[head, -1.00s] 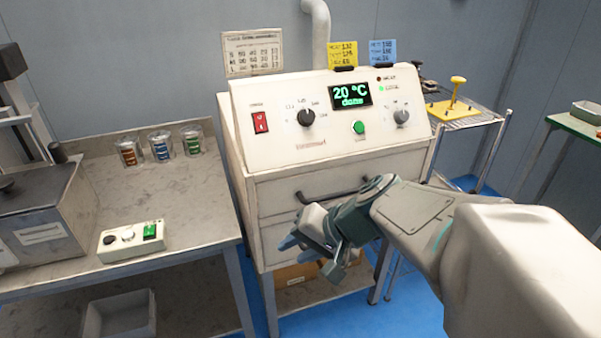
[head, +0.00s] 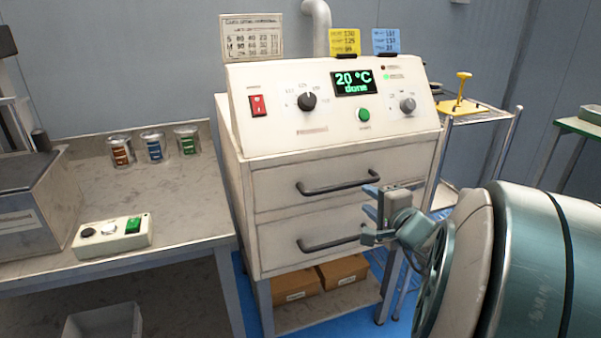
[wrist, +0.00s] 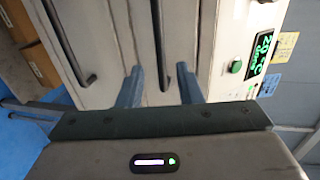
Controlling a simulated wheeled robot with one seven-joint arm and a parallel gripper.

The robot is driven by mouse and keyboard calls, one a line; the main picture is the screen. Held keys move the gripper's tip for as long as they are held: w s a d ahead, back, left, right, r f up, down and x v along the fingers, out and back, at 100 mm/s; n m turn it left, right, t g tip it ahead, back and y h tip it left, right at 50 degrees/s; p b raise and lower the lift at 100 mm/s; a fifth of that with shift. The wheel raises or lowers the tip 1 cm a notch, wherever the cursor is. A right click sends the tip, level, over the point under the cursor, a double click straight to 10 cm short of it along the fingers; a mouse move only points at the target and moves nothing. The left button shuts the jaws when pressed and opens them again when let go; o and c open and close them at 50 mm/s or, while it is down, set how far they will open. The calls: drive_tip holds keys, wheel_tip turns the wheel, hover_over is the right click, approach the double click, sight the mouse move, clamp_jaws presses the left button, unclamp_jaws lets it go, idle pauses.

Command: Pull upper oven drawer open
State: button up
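The upper oven drawer (head: 285,183) is shut flush in the white oven front. Its dark bar handle (head: 330,187) runs across the drawer face. My gripper (head: 371,201) is in front of the oven's right side, near the right end of this handle, with its blue fingers spread and empty. In the wrist view, the upper handle (wrist: 156,25) appears between the two open fingertips (wrist: 159,70), near its end. I cannot tell from the views how far the fingers are from it in depth.
The shut lower drawer has its own handle (head: 325,245), close below my gripper. The control panel (head: 330,108) is above. Cardboard boxes (head: 342,270) sit on the shelf underneath. A bench (head: 185,215) with beakers and a button box stands left; a wire rack (head: 490,118) stands right.

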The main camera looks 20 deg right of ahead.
sight(349, 187)
drive_tip(key=b+x, duration=0.1)
drive_tip(key=x, duration=0.9)
drive_tip(key=shift+w, duration=0.3)
clamp_jaws()
